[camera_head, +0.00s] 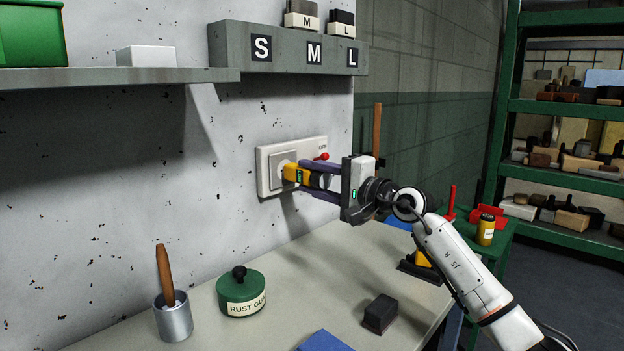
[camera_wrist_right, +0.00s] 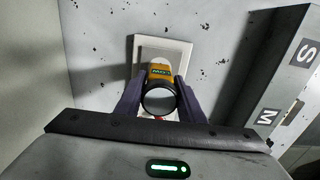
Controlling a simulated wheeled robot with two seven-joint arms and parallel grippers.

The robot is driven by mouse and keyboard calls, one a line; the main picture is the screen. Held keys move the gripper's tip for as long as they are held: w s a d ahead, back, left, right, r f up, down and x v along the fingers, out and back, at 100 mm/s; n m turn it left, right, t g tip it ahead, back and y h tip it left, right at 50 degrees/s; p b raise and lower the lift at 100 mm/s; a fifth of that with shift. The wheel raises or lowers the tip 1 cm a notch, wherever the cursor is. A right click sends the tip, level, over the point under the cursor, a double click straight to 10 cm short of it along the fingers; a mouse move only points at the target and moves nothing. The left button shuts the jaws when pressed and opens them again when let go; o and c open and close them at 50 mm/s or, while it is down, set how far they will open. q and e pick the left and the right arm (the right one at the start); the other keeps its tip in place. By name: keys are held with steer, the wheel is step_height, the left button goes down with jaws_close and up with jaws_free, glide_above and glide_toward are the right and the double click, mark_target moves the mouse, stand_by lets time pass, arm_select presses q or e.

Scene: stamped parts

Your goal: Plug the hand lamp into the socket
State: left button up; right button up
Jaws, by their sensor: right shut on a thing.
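The socket (camera_head: 305,149) is a white plate on the speckled wall, with a round white face at its left and a red toggle (camera_head: 321,157) at its right. My right gripper (camera_head: 308,180) is shut on a yellow-and-black plug-like piece (camera_head: 292,173) with a small green label. Its front end is at the round face; I cannot tell how deep it sits. In the wrist view the piece (camera_wrist_right: 160,73) shows its dark round back end between the fingers (camera_wrist_right: 158,98), in front of the socket plate (camera_wrist_right: 184,50). My left gripper is out of view.
The bench (camera_head: 290,290) holds a metal cup (camera_head: 173,322) with a wooden handle, a green "RUST GUARD" tin (camera_head: 240,295), a dark block (camera_head: 380,313) and a yellow-and-black thing (camera_head: 421,261). A grey ledge (camera_head: 225,45) marked S, M, L juts out above the socket.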

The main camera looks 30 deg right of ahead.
steer(key=shift+w+a, duration=0.1)
steer(key=shift+w, duration=0.15)
stand_by(0.4)
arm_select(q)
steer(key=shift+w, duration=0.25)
arm_select(e)
steer(key=shift+w, duration=0.2)
steer(key=o, duration=1.1)
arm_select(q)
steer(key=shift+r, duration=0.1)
arm_select(e)
steer(key=b+v, duration=0.1)
steer(key=v, duration=0.8)
steer(key=shift+s+f+b, duration=0.1)
steer(key=shift+s+b, duration=0.2)
steer(key=shift+b, duration=0.05)
steer(key=shift+s, duration=0.3)
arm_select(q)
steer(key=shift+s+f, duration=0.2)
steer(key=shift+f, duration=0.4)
